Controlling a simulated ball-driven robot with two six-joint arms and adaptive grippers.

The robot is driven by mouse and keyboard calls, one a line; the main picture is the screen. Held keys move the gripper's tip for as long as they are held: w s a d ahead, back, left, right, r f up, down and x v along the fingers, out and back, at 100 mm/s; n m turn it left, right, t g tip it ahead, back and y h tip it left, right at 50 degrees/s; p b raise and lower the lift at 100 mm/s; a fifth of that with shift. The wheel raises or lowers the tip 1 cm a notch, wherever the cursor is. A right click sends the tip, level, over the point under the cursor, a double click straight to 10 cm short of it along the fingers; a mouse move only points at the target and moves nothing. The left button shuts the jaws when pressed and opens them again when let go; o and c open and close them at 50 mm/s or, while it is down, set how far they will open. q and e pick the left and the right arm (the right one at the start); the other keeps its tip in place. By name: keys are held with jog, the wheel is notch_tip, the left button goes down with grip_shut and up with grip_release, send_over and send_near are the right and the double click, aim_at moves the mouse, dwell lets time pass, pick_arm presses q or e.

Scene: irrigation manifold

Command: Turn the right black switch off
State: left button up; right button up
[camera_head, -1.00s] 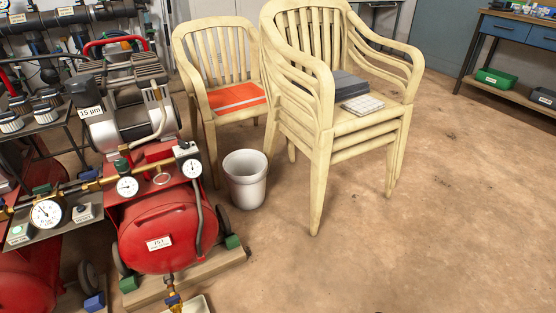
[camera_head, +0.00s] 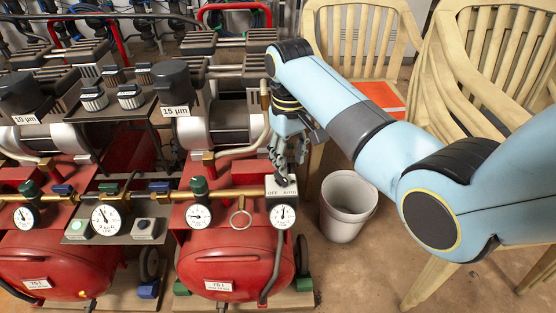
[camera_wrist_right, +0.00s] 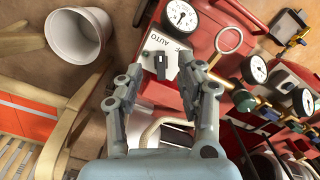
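The right black switch (camera_wrist_right: 160,66) sits on a light panel marked AUTO (camera_wrist_right: 155,43) in the right wrist view. In the head view this panel (camera_head: 281,193) reads OFF and AUTO, above the rightmost gauge on the right red compressor, and my gripper partly covers the switch. My right gripper (camera_wrist_right: 160,67) is open, its two fingers apart on either side of the switch in the wrist view. In the head view it (camera_head: 284,163) points down just above the panel. I cannot tell whether a finger touches the switch. My left gripper is not in view.
Gauges (camera_head: 198,215) and a brass pipe with a ring (camera_head: 240,219) lie left of the panel. Red tanks (camera_head: 225,268) stand below. A white bucket (camera_head: 347,205) and beige chairs (camera_head: 372,45) stand to the right.

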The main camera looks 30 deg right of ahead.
aim_at(283, 178)
jog(key=shift+t, duration=0.3)
jog(key=f+b, duration=0.1)
jog(key=f, duration=0.1)
jog(key=w+f+b, duration=0.1)
jog(key=f, duration=0.1)
jog(key=w+f+b, duration=0.1)
jog(key=f, duration=0.2)
jog(key=shift+w+a+b, duration=0.1)
jog(key=shift+w+b, duration=0.15)
jog(key=shift+b, duration=0.1)
jog(key=shift+f, duration=0.5)
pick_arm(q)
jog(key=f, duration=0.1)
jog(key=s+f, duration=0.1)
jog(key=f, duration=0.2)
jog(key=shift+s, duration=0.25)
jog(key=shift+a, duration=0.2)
pick_arm(e)
grip_shut()
